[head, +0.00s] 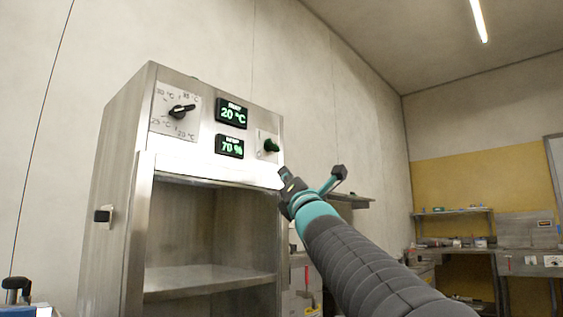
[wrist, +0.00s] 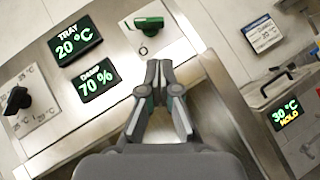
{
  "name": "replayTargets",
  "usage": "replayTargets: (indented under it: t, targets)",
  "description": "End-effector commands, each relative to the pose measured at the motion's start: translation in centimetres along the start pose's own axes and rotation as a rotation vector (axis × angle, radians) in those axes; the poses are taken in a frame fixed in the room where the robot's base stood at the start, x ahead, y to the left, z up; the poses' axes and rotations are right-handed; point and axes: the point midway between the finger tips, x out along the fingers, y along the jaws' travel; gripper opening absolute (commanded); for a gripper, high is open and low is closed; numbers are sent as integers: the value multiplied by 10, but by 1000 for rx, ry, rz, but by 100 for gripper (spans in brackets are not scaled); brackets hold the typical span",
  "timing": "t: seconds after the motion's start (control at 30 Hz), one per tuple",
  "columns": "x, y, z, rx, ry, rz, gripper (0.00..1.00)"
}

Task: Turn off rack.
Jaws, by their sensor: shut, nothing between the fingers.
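The rack is a steel cabinet (head: 215,170) with an open front and a control panel along its top. The panel has a black dial (head: 181,111) with temperature marks, a display (head: 232,114) reading 20 °C, a display (head: 230,146) reading 70 %, and a green switch knob (head: 270,146) on a pale plate at the right. In the wrist view the green switch (wrist: 149,23) is just beyond my fingertips. My gripper (wrist: 159,66) is shut and empty, pointing toward the panel, apparently apart from the switch. In the head view, my gripper (head: 283,172) is below and right of the switch.
A second unit with a display (wrist: 286,112) reading 30 °C HOLD stands to the right in the wrist view. A grey shelf (head: 345,199) is behind my arm. Work benches (head: 525,262) stand at the far right. The rack's inside looks empty.

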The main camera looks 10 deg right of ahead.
Motion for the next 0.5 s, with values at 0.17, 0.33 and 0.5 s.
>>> replayTargets:
  t: [0.17,0.33,0.5]
  targets:
    - [17,1,0,2,2,-1,0]
    - [46,2,1,2,2,0,0]
    - [74,2,2,1,1,0,0]
